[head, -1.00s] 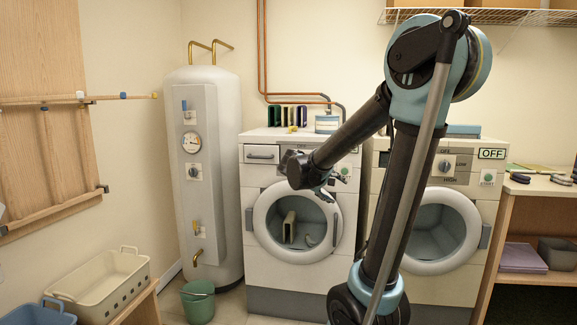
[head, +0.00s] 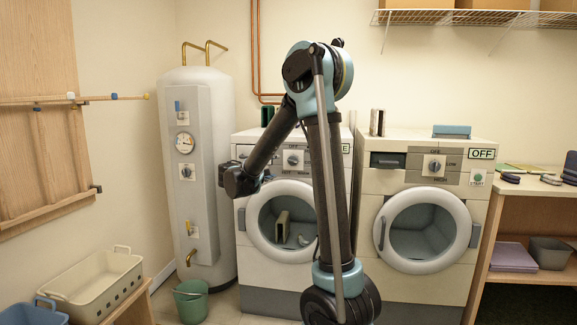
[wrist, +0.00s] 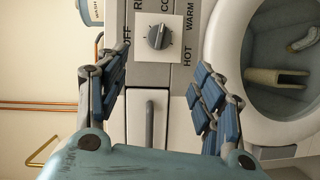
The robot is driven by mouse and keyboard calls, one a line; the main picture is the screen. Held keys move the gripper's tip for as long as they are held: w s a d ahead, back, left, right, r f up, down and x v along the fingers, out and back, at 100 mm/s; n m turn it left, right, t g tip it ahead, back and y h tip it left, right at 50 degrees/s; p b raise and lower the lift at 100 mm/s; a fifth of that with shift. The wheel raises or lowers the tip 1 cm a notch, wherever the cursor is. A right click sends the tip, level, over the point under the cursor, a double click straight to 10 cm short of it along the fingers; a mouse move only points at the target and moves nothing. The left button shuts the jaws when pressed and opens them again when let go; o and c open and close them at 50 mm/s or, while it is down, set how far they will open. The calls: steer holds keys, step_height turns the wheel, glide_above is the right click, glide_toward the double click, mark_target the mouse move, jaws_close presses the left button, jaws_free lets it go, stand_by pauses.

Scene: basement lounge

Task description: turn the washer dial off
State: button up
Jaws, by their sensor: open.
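The washer (head: 262,270) is the left of two white front-loaders, its round door showing a pale item inside. Its dark dial (head: 293,160) sits on a grey panel, left of my upright arm. In the wrist view the dial (wrist: 158,36) is near the top, with OFF, HOT, WARM and cut-off labels around it. Its exact setting is hard to read. My gripper (wrist: 160,62) is open and empty. Its blue-padded fingers spread either side of the dial and drawer handle (wrist: 149,124) in the picture; no contact shows. In the head view its fingers are hard to make out.
The right machine (head: 376,285) has its own dial (head: 433,165) and an OFF sign (head: 482,154). A tall water heater (head: 198,240) stands left of the washer, a green bucket (head: 191,301) at its foot. A shelf unit (head: 545,283) is at right.

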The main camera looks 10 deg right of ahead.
mark_target(291, 161)
steer(key=x, duration=1.5)
steer(key=shift+d, duration=0.15)
steer(key=shift+c, duration=0.5)
steer(key=c, duration=1)
